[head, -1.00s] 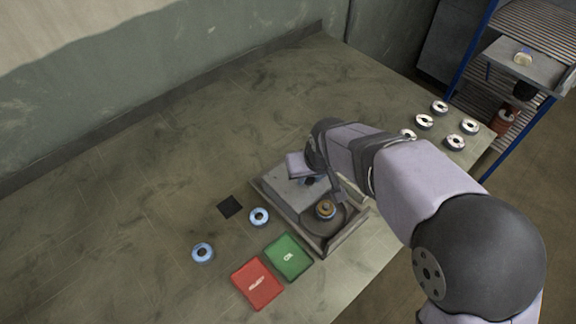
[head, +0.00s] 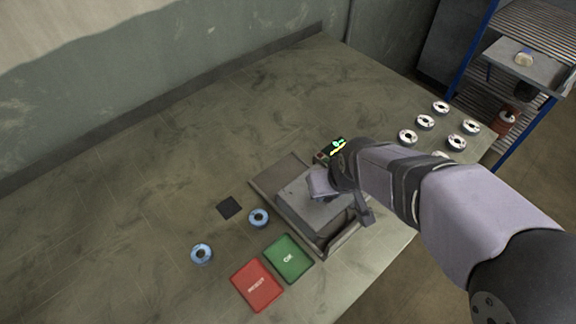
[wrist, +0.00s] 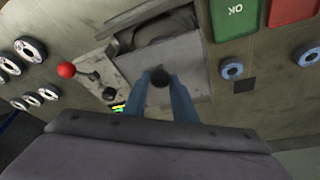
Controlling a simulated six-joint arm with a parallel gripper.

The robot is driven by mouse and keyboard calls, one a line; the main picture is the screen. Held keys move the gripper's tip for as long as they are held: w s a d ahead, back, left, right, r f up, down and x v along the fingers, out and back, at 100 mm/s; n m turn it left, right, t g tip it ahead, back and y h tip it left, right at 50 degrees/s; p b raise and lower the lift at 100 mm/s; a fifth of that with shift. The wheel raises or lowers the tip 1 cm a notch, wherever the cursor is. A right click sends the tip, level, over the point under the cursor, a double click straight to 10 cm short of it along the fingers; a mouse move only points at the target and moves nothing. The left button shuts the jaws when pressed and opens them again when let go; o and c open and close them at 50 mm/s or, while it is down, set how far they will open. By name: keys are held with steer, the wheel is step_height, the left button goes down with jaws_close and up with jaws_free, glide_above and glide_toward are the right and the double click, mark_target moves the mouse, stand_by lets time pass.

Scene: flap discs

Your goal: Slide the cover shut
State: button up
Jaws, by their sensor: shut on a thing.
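The grey sliding cover (head: 312,212) lies on the machine's square base (head: 272,174). In the wrist view the cover (wrist: 190,52) has a dark round knob (wrist: 160,79). My gripper (wrist: 162,76) is shut on this knob, with a blue finger on either side. In the head view my wrist hides the knob and fingertips. A dark gap (wrist: 165,30) shows between the cover and the far rim in the wrist view. The disc inside the machine is hidden.
A green OK pad (head: 288,258) and red reject pad (head: 257,285) lie in front, near two blue-rimmed discs (head: 259,217) and a black square (head: 230,207). Several white-topped discs (head: 425,122) stand at right. A red-ball lever (wrist: 67,70) and lit display (head: 334,149) flank the machine.

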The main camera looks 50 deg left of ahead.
steer(key=shift+d, duration=1.6)
steer(key=o, duration=0.8)
step_height(320, 180, up, 8)
steer(key=p, duration=0.6)
steer(key=shift+r, duration=0.1)
